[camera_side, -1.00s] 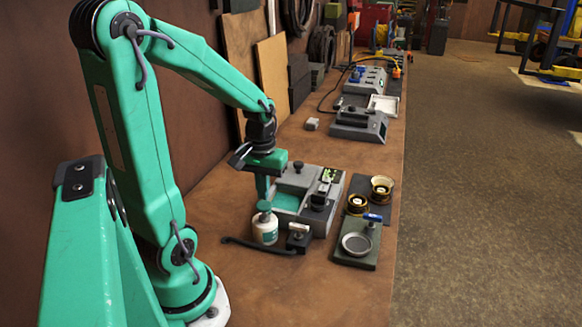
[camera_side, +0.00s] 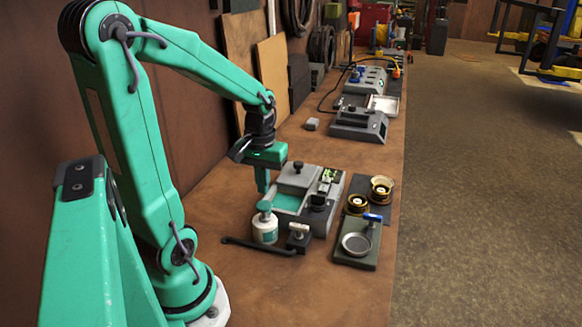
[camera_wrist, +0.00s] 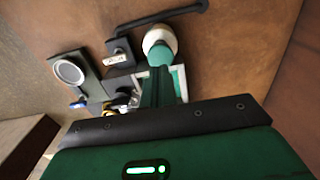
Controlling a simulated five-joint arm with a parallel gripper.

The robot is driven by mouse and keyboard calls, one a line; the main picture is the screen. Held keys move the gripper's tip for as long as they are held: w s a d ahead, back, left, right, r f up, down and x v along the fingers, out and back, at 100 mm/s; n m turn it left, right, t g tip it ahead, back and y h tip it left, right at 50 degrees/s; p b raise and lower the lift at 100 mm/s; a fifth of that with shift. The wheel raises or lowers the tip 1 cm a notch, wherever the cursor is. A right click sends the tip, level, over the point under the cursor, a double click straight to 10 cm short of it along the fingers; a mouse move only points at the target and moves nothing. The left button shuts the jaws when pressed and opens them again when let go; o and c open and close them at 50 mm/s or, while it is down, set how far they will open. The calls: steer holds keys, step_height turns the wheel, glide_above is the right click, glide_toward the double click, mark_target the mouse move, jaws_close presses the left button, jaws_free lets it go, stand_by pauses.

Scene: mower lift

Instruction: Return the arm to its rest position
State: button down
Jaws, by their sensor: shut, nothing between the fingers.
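My gripper (camera_side: 263,190) is shut and empty. It hangs above the bench, just above and behind a white bottle with a teal cap (camera_side: 265,225) in the side view. In the wrist view my gripper (camera_wrist: 160,75) points down over the bench, and the bottle (camera_wrist: 160,45) shows just beyond its tip. In the side view a clear gap cannot be made out between fingertips and bottle cap. My arm is bent, with its upper links raised.
A grey fixture with a teal panel (camera_side: 290,200) stands right of my gripper. A black bar (camera_side: 258,246), a small clamp block (camera_side: 298,237), a plate with a round dish (camera_side: 357,245) and two round cups (camera_side: 382,189) lie nearby. The near bench (camera_side: 290,295) is clear.

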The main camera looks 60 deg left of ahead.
steer(key=shift+w+d+r+m, duration=0.15)
steer(key=shift+d+r+m, duration=0.2)
steer(key=shift+d, duration=0.1)
steer(key=s+d+r+m+t, duration=0.1)
steer(key=d+r+m+t, duration=0.4)
steer(key=d, duration=0.8)
steer(key=shift+s+d+r+m+t, duration=0.3)
steer(key=shift+r+m, duration=1.35)
steer(key=shift+r, duration=0.4)
steer(key=shift+a, duration=0.2)
steer(key=a+f+n+g, duration=0.2)
steer(key=a+n, duration=0.2)
steer(key=a, duration=0.3)
steer(key=w+a+f+n+g, duration=0.1)
steer(key=a+f+n+g, duration=0.2)
steer(key=a+n, duration=0.2)
steer(key=shift+w+a+f+g, duration=0.15)
steer(key=shift+a+g, duration=0.15)
steer(key=shift+a, duration=0.8)
steer(key=shift+f, duration=0.2)
